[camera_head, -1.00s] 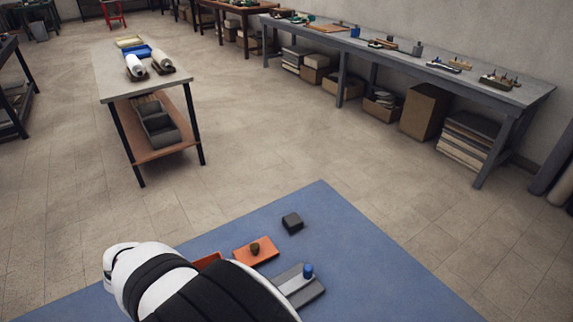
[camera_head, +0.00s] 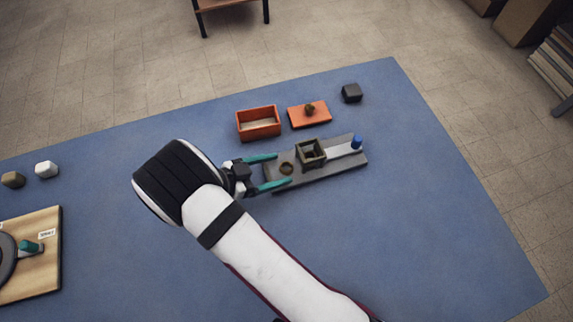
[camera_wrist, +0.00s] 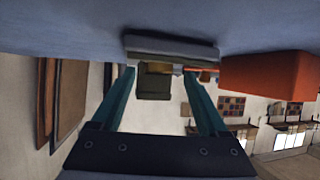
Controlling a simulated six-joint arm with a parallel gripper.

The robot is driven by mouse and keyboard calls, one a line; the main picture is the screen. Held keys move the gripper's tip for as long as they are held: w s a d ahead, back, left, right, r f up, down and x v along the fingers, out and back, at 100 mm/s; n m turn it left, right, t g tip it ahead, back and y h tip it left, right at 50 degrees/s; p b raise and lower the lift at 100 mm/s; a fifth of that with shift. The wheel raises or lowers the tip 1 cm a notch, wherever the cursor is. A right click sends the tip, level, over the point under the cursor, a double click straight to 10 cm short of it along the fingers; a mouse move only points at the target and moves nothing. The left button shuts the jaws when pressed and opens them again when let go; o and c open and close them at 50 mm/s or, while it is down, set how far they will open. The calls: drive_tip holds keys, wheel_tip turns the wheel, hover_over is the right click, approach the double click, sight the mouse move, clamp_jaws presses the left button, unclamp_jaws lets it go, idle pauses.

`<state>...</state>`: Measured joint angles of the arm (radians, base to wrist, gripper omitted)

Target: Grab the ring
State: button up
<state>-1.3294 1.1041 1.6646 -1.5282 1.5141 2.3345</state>
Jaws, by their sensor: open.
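A small brown ring (camera_head: 286,168) lies at the left end of a grey board (camera_head: 330,171) on the blue mat. It could also be a ring-shaped recess in the board; it is too small to tell. My gripper (camera_head: 283,169) is open, with its teal fingers on either side of the ring in the head view. Contact cannot be made out. A hollow square grey-brown block (camera_head: 310,152) stands on the board just right of the ring. In the wrist view, my gripper (camera_wrist: 159,72) has the block (camera_wrist: 155,84) between its fingers; the ring is not distinguishable there.
A blue knob (camera_head: 357,142) on a light slider is at the board's right end. An open orange box (camera_head: 258,122), an orange lid (camera_head: 298,116) with brown knob and a dark cube (camera_head: 352,93) lie behind. A wooden board (camera_head: 45,225) is at left. The right mat is clear.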

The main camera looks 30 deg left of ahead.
drive_tip(key=shift+x, duration=0.75)
clamp_jaws()
